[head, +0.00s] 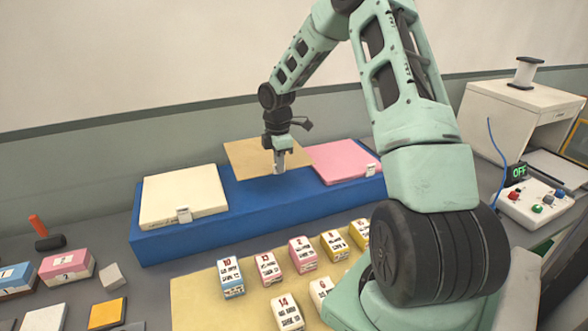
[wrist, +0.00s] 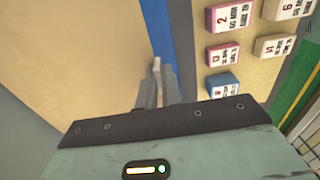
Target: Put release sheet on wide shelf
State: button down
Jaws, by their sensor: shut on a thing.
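A thin tan sheet (head: 249,158), which looks like the release sheet, is at the middle of the long blue platform (head: 255,212), between two pads. My gripper (head: 279,168) is shut on the sheet's front edge and points down. In the wrist view the gripper's fingers (wrist: 157,82) pinch the edge of the sheet (wrist: 80,60), which fills the left side. I cannot tell whether the sheet touches the platform or hangs just above it. No shelf is clearly identifiable, unless it is the blue platform.
A cream pad (head: 185,194) lies on the platform's left, a pink pad (head: 342,160) on its right. A tan mat (head: 205,300) with several numbered blocks lies in front. A control box (head: 537,203) reading OFF and a white cabinet (head: 525,110) with a spool stand at right.

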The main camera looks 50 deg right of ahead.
aim_at(280, 198)
notch_tip(280, 198, down, 9)
jog(key=p, duration=0.3)
jog(key=shift+f, duration=0.2)
jog(key=shift+f, duration=0.2)
jog(key=c, duration=1.6)
grip_release()
jog(key=shift+o, duration=0.2)
jog(key=shift+r, duration=0.1)
